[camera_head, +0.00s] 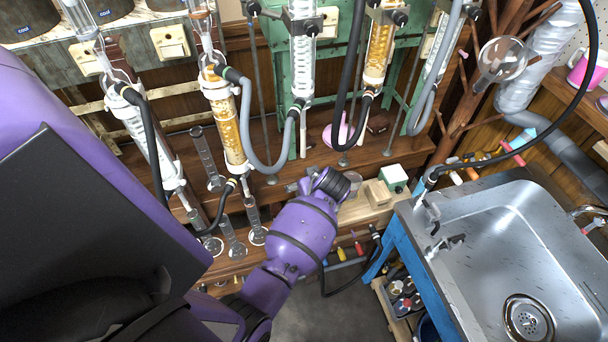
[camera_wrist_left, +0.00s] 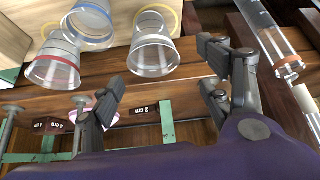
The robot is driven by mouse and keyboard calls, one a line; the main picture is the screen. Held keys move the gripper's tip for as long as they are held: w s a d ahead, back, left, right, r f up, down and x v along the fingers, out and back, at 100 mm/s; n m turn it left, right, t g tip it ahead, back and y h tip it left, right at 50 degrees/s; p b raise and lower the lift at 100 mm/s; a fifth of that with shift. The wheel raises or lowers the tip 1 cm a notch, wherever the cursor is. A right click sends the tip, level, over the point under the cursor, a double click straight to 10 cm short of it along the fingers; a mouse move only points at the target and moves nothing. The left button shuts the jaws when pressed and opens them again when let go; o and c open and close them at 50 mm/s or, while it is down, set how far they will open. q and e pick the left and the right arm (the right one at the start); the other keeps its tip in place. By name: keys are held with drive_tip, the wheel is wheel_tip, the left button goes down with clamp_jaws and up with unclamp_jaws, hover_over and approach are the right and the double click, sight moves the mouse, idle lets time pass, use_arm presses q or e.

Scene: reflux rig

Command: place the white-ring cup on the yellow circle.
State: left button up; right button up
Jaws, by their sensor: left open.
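In the left wrist view, a clear cup with a pale, whitish band (camera_wrist_left: 153,42) stands on the light wooden board. A yellow circle (camera_wrist_left: 179,18) curves around its narrow end; the cup appears to stand within it, though the exact contact is hard to see. My left gripper (camera_wrist_left: 162,72) is open, its fingers spread either side of the cup's near end and apart from it. In the head view, my left gripper (camera_head: 325,184) is over the bench by the light wooden blocks and mostly hides the cups. My right gripper is not in view.
A red-ring cup (camera_wrist_left: 54,62) and a blue-ring cup (camera_wrist_left: 89,24) stand beside it. A glass tube (camera_wrist_left: 268,40) lies to the right in the wrist view. Small blocks marked in cm (camera_wrist_left: 150,109) lie nearby. Columns with hoses (camera_head: 228,120) hang behind; a steel sink (camera_head: 505,240) is right.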

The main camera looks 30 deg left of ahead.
use_arm(q)
drive_tip(key=v, duration=0.7)
drive_tip(key=s+f+m+t+h, duration=0.2)
drive_tip(key=s+f+m, duration=0.4)
drive_tip(key=s+f, duration=0.25)
drive_tip(key=s+d+m+t+h, duration=0.1)
drive_tip(key=s+d+m+h, duration=0.1)
drive_tip(key=s, duration=0.6)
drive_tip(key=s+d+m+t+h, duration=0.1)
drive_tip(key=s+d+m+t, duration=0.1)
drive_tip(key=s+d, duration=0.3)
drive_tip(key=s+f+m, duration=0.1)
drive_tip(key=s, duration=0.2)
drive_tip(key=shift+m+h, duration=0.3)
drive_tip(key=shift+h, duration=0.1)
